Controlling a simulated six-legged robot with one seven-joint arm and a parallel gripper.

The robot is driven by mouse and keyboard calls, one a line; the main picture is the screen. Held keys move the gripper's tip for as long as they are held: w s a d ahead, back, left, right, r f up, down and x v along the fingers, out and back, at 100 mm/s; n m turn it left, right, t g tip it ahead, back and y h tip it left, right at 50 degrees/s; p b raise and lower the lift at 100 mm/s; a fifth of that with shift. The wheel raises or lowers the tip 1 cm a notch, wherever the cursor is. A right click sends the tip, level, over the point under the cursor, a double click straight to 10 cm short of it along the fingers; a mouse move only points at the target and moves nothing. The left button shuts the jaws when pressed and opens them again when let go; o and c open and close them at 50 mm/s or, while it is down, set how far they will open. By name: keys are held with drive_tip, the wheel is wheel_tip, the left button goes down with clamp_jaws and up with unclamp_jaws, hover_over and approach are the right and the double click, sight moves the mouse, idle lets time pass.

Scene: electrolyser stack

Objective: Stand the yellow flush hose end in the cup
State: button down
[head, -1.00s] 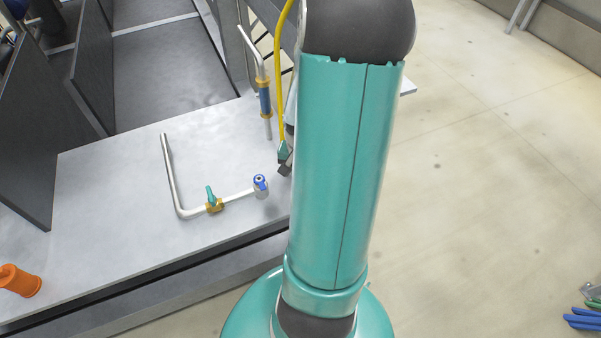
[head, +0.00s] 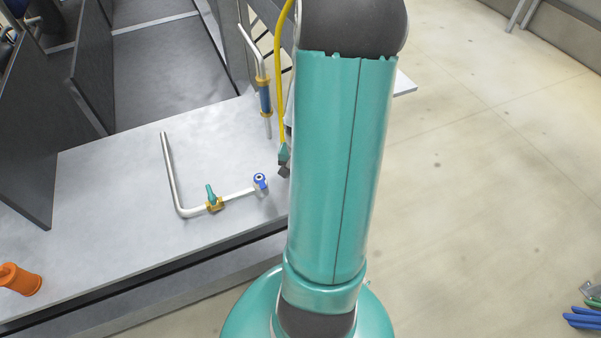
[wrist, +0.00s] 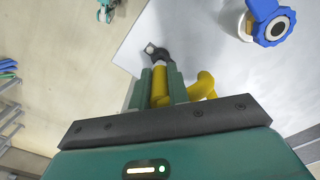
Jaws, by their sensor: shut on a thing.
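The yellow flush hose (head: 278,75) comes down from the top of the head view to my gripper (head: 284,158). In the wrist view my gripper (wrist: 161,75) is shut on the yellow hose end (wrist: 160,88), with a dark fitting and pale tip beyond the fingers. The tip is over the bench corner, and its height above the bench is hard to tell. I cannot make out a cup for certain. An orange round-rimmed piece (head: 20,281) sits at the bench's left front. My arm hides part of the bench's right side.
A bent pipe (head: 172,175) with a teal-handled valve (head: 212,203) and a blue-capped end (head: 260,182) is on the grey bench (head: 110,240). The blue cap also shows in the wrist view (wrist: 270,25). An upright pipe with a blue sleeve (head: 264,97) stands behind. Floor is open at right.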

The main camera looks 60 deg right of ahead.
drive_tip(key=shift+f, duration=0.6)
drive_tip(key=c, duration=1.3)
unclamp_jaws()
drive_tip(key=shift+o, duration=0.2)
wheel_tip(320, 180, up, 14)
drive_tip(key=shift+f, duration=0.1)
